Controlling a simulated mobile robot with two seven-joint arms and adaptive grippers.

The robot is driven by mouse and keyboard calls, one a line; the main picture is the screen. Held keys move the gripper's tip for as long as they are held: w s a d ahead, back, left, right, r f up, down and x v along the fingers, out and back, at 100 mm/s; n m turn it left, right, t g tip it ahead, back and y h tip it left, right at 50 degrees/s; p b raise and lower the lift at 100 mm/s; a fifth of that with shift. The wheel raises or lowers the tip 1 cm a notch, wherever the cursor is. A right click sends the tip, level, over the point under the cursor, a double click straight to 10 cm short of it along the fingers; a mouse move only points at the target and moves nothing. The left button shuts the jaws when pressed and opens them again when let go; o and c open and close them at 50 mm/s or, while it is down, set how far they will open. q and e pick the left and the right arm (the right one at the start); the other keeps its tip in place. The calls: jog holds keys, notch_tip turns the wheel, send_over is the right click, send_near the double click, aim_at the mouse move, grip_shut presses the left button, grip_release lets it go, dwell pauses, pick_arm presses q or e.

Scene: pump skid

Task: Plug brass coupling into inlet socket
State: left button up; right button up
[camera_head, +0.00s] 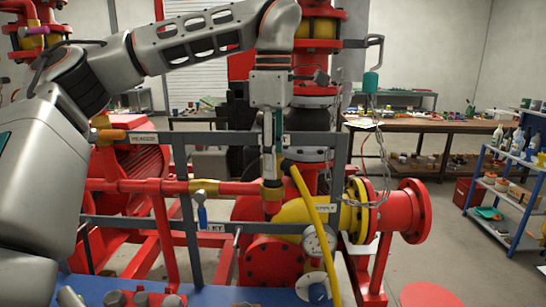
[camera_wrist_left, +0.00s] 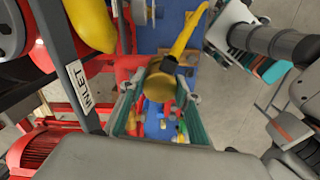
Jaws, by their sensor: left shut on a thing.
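My left gripper (camera_head: 270,155) reaches down in front of the grey frame of the skid. In the left wrist view, it (camera_wrist_left: 160,92) is shut on the brass coupling (camera_wrist_left: 160,84), with the coupling between the fingers. The yellow hose (camera_wrist_left: 185,38) leads away from the coupling; in the head view the hose (camera_head: 312,218) hangs down to the right of the gripper. I cannot clearly make out the inlet socket. My right gripper is not in view.
A SUPPLY label (camera_head: 324,208), a pressure gauge (camera_head: 319,241) and a blue-handled valve (camera_head: 201,211) are close by. Red pipe (camera_head: 130,186) and frame bars surround the gripper. Grey fittings (camera_head: 115,298) are on the blue surface at the front. A blue shelf (camera_head: 507,180) stands right.

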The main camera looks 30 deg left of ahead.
pick_arm(q)
jog(key=shift+f, duration=0.9)
jog(key=o, duration=1.3)
notch_tip(320, 180, up, 12)
jog(key=shift+r, duration=0.1)
